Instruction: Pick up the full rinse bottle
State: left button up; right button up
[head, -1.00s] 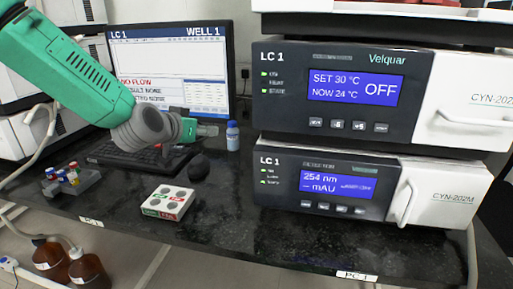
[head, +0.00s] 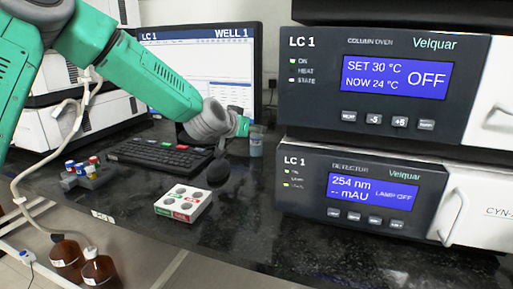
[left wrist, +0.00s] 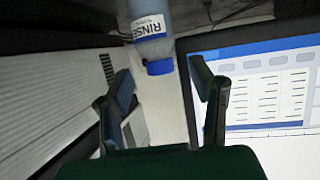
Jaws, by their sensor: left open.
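The rinse bottle (head: 256,147) stands upright on the black bench, between the monitor and the LC 1 stack. In the left wrist view the rinse bottle (left wrist: 150,22) appears inverted, with a blue cap, a white RINSE label and a grey-blue body. My left gripper (left wrist: 160,72) is open, with the cap in the gap between its two fingers and clear of both. In the head view my left gripper (head: 243,126) is at the bottle's top and hides its cap. I cannot tell the fill level. My right gripper is not in view.
The LC 1 stack (head: 300,220) stands close on the bottle's right. The monitor (head: 264,60) and keyboard (head: 160,155) are behind and left. A white tray (head: 184,203) with round wells and a grey vial rack (head: 95,180) are on the bench. Brown bottles (head: 98,270) stand below at left.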

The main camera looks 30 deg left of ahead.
aim_at(256, 134)
pick_arm(q)
jog(key=b+x, duration=0.1)
jog(key=x, duration=0.2)
jog(key=shift+w+f, duration=0.15)
jog(key=shift+f, duration=0.1)
jog(key=shift+r, duration=0.1)
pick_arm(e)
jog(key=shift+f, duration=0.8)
pick_arm(q)
jog(key=c, duration=1.1)
